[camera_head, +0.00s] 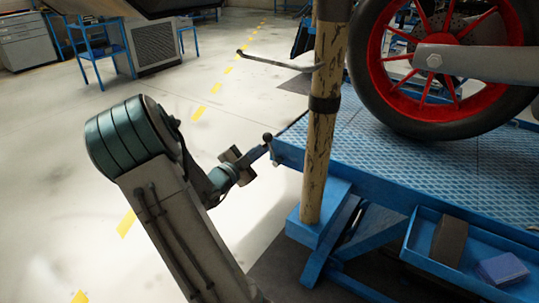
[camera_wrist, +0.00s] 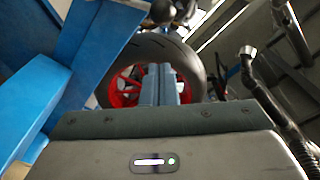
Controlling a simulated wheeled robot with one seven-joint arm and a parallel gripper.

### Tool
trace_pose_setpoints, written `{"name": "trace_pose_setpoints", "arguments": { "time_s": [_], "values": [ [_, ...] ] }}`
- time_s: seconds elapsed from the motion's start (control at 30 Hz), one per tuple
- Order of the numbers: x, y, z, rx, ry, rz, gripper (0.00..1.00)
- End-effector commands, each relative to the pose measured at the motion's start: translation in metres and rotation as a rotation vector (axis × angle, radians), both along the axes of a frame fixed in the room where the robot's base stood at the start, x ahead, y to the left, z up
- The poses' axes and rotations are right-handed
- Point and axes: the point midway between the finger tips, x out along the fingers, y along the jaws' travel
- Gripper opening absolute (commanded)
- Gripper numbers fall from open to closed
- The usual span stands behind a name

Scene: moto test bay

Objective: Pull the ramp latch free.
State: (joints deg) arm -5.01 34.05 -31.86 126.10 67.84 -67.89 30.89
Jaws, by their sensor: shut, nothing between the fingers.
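My gripper (camera_head: 260,151) reaches toward the near left corner of the blue lift platform (camera_head: 375,193). Its two blue-grey fingers are together and empty in the wrist view (camera_wrist: 166,72). A small dark knob on a short stem, which looks like the ramp latch (camera_head: 267,137), stands at that corner, close to my fingertips. Whether they touch cannot be told. A rounded knob (camera_wrist: 161,11) beyond the fingertips at the top of the wrist view may be the same latch; its lower part is unclear.
A worn wooden post (camera_head: 321,140) stands just right of my gripper, with a dark bar (camera_head: 275,61) jutting left. A motorcycle wheel (camera_head: 440,128) rests on the platform. A blue tray (camera_head: 465,264) hangs at the lower right. Open floor lies left.

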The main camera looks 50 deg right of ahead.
Motion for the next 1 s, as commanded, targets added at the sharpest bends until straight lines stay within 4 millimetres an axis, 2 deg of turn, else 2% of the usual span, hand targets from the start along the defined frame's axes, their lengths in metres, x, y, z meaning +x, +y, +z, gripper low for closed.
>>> {"name": "trace_pose_setpoints", "arguments": {
  "time_s": [0.03, 0.13, 0.37, 0.47, 0.83, 0.9, 1.0],
  "values": [
    [-0.003, -0.002, -0.004, 0.001, -0.072, -0.020, 0.00],
    [-0.008, -0.004, 0.003, 0.000, -0.164, -0.046, 0.00],
    [-0.011, -0.016, 0.010, -0.004, -0.215, -0.062, 0.00],
    [-0.011, -0.031, 0.011, -0.004, -0.213, -0.063, 0.00],
    [-0.009, -0.109, 0.016, -0.004, -0.210, -0.061, 0.00],
    [0.005, -0.100, 0.007, -0.002, -0.209, -0.055, 0.00],
    [0.014, -0.096, 0.001, -0.003, -0.209, -0.057, 0.00]
  ]
}}
